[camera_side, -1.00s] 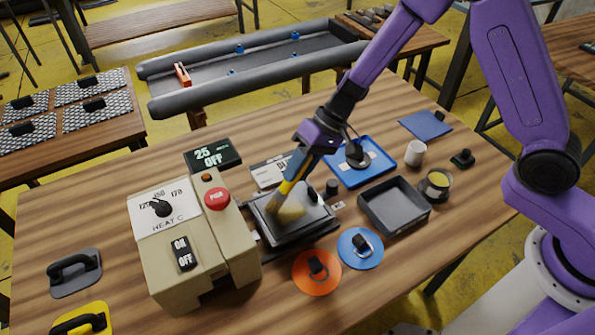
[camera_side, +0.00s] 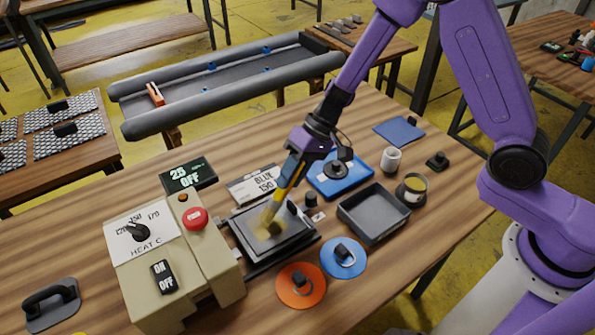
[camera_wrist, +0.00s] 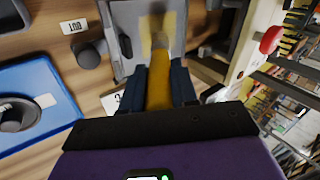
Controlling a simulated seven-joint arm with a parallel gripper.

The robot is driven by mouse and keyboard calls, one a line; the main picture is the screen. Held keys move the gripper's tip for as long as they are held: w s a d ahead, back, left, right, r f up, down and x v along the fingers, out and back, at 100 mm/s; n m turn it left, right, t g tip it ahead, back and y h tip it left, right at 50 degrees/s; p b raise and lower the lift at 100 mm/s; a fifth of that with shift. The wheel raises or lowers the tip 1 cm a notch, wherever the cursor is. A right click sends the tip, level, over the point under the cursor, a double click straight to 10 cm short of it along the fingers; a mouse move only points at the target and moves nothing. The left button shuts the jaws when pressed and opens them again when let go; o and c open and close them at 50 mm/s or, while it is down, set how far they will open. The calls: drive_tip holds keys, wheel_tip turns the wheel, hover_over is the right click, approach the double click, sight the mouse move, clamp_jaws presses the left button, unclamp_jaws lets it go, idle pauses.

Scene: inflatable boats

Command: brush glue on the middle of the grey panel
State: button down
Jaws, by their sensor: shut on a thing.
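My gripper (camera_side: 293,168) is shut on the handle of a brush (camera_side: 283,187) with a yellow handle. The brush slants down, and its bristles are at the middle of the grey panel (camera_side: 294,238), seemingly touching it. The panel lies flat in a dark frame beside the beige heater box. A yellowish patch shows on the panel around the bristles. In the wrist view the brush handle (camera_wrist: 159,92) runs between my fingers, and the yellow patch (camera_wrist: 150,25) shows on the pale panel; the bristle tips are hard to make out.
The heater box (camera_side: 165,262), with a red button, stands left of the panel. Orange (camera_side: 300,286) and blue (camera_side: 344,258) discs lie in front.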

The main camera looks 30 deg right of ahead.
drive_tip(key=shift+a, duration=2.4)
drive_tip(key=shift+a+r, duration=0.1)
drive_tip(key=shift+a, duration=0.2)
wheel_tip(320, 180, up, 8)
drive_tip(key=shift+d, duration=0.15)
